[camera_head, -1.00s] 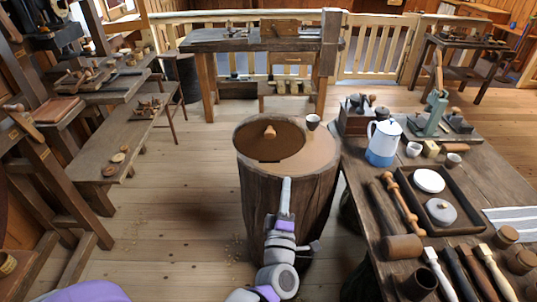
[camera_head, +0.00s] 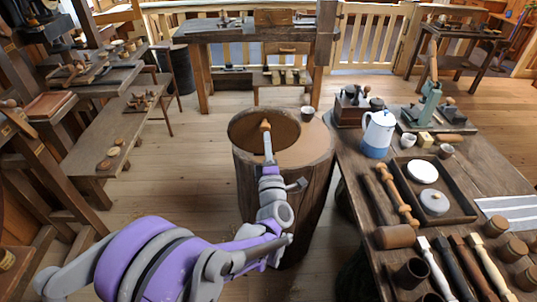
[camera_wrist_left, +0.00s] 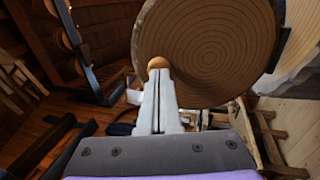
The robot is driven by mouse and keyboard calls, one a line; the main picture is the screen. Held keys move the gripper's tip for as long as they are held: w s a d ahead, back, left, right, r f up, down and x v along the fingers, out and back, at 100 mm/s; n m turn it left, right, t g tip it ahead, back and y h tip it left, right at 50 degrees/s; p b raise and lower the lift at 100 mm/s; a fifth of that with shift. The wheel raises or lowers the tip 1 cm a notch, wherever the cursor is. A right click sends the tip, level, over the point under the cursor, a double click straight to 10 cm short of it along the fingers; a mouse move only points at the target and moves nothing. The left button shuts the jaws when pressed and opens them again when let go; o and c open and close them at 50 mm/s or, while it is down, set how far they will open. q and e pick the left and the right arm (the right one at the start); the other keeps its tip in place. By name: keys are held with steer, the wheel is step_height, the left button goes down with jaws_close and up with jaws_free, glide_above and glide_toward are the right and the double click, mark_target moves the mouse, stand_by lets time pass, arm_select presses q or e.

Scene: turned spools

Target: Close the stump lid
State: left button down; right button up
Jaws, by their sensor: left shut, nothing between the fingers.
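The tree stump (camera_head: 309,150) stands in the middle of the head view, with a round brown lid (camera_head: 284,133) set in its top. The lid's ringed face (camera_wrist_left: 215,40) fills the upper middle of the left wrist view. A small wooden knob (camera_head: 265,123) shows near the lid's middle; it also shows in the wrist view (camera_wrist_left: 157,62). My left gripper (camera_head: 267,140) is shut and empty. Its tips reach over the lid, at or touching the knob; contact is unclear. The arm hides the lid's near part. I cannot tell how far the lid is raised.
The right table (camera_head: 350,172) holds a blue and white pot (camera_head: 377,135), a tray (camera_head: 450,205) and several tools. Open floor (camera_head: 165,185) lies left of the stump.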

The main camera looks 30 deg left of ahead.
arm_select(q)
steer(key=shift+w+a+r, duration=0.2)
steer(key=shift+w+a, duration=0.15)
steer(key=shift+w, duration=0.15)
